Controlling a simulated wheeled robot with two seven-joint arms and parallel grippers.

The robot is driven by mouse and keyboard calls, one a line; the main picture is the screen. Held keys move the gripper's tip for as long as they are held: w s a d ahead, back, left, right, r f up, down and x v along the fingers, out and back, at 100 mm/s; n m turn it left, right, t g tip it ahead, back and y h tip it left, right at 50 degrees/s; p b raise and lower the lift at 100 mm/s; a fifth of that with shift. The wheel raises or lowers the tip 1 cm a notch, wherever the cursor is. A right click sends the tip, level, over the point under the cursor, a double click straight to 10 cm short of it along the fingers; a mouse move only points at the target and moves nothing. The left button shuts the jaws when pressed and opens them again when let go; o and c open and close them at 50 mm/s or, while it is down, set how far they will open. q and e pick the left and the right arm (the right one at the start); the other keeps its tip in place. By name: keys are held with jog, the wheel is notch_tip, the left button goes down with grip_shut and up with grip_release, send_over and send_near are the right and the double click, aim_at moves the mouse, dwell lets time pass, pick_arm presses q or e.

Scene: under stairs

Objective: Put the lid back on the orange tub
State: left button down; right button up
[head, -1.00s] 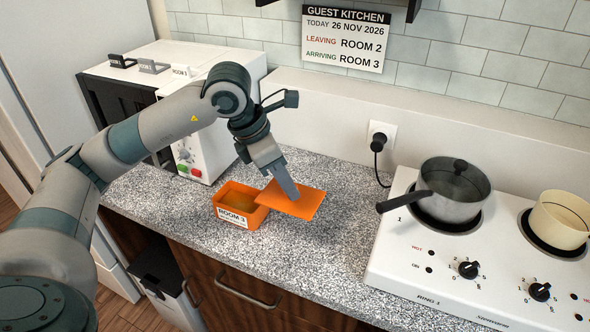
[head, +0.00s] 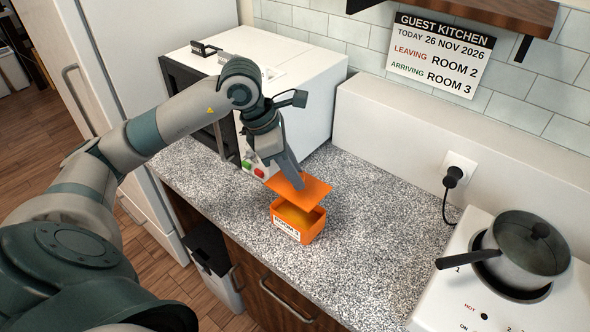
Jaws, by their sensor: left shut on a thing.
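The orange tub (head: 315,229) stands open on the speckled counter, with a "ROOM 3" label on its front and yellowish contents inside. The flat orange lid (head: 307,190) is held above the tub, over its back part, and looks apart from the rim. My left gripper (head: 296,181) is shut on the lid, coming down from above. The fingertips partly hide behind or against the lid. My right gripper is not in view.
A white microwave (head: 300,100) stands behind and left of the tub. A hob (head: 480,290) with a lidded grey pot (head: 525,245) is at the right. The counter (head: 380,225) between tub and hob is clear. A wall socket with a black plug (head: 453,177) is behind.

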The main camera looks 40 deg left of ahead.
aim_at(291, 185)
pick_arm(q)
jog(key=shift+f, duration=0.15)
jog(key=shift+f+b, duration=0.85)
jog(key=shift+f, duration=0.95)
jog(key=shift+f+b, duration=0.35)
jog(key=shift+f, duration=0.1)
jog(key=shift+f+b, duration=0.65)
jog(key=shift+b, duration=0.1)
jog(key=shift+f+b, duration=0.2)
jog(key=shift+b, duration=0.3)
jog(key=shift+b, duration=0.35)
jog(key=shift+f+b, duration=0.65)
jog(key=shift+b, duration=0.15)
jog(key=shift+r, duration=0.1)
